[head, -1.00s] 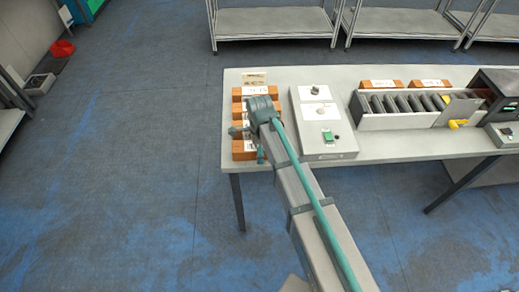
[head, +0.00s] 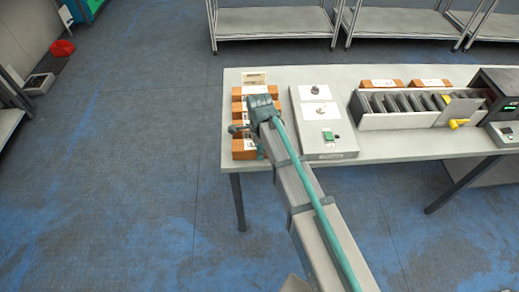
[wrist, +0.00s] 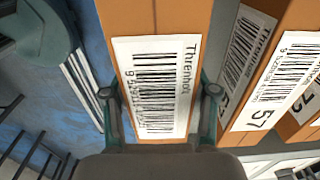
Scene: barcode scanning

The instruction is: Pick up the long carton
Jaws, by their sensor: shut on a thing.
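A long orange-brown carton (wrist: 155,20) with a white barcode label runs up the middle of the wrist view and off its top edge. My gripper (wrist: 159,91) is shut on this carton, with one finger against each side. More orange-brown cartons with barcode labels stand just right of it, such as one carton (wrist: 272,100) close to the right finger. In the head view my gripper is at the left end of the table, over a row of cartons (head: 243,150). My arm hides part of that row, and I cannot tell there whether the held carton is off the table.
A pale panel box (head: 335,146) with a green device (head: 330,136) stands right of the row. The table's (head: 400,148) front strip is clear.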

